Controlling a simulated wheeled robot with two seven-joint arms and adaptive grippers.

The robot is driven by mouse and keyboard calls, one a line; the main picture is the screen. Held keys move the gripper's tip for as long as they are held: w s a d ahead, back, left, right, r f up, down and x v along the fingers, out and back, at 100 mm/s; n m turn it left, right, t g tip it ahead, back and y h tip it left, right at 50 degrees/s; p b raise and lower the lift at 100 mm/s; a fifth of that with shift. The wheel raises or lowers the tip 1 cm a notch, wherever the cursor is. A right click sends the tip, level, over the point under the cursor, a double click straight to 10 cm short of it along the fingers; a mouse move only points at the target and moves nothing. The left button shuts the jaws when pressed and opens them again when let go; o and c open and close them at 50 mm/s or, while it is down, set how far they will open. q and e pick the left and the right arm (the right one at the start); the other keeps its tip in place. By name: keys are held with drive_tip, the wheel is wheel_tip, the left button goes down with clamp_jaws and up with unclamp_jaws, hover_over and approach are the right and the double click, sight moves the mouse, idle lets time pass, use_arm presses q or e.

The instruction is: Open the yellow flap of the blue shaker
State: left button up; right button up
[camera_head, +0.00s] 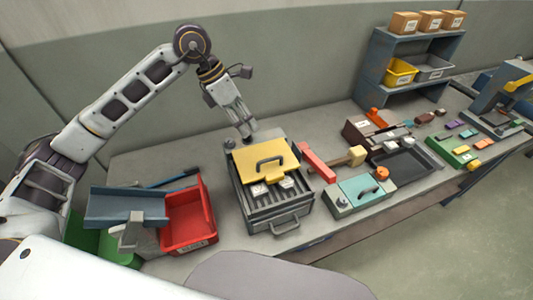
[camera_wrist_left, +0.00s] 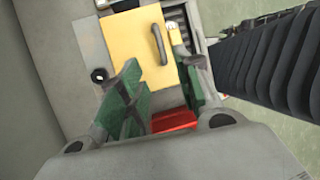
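The yellow flap (camera_head: 265,160) with a dark bar handle lies over the rear part of a grey box-like unit (camera_head: 236,190), the only thing here that fits the shaker; it looks grey rather than blue. White pieces and a dark slotted grille show in front of the flap. In the left wrist view the flap (camera_wrist_left: 133,45) and its handle lie beyond the fingers. My left gripper (camera_head: 246,134) points down just behind and above the flap's rear edge, seemingly apart from it. In the wrist view its green-padded fingers (camera_wrist_left: 160,95) are spread with nothing between them. My right gripper is out of view.
A red bin (camera_head: 188,215) and a blue-grey tray (camera_head: 125,206) stand to the left of the unit. A red bar (camera_head: 317,162) and a teal-topped box (camera_head: 362,192) stand to its right. A shelf (camera_head: 375,65) with bins and boxes stands at the back right.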

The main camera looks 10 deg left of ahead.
use_arm(q)
drive_tip(key=p+x, duration=0.2)
drive_tip(key=x, duration=1.1)
drive_tip(key=shift+d+f, duration=0.1)
drive_tip(key=shift+f, duration=0.25)
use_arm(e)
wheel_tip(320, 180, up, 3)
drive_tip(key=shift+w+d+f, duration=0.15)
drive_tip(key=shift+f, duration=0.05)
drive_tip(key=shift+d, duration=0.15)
use_arm(q)
clamp_jaws()
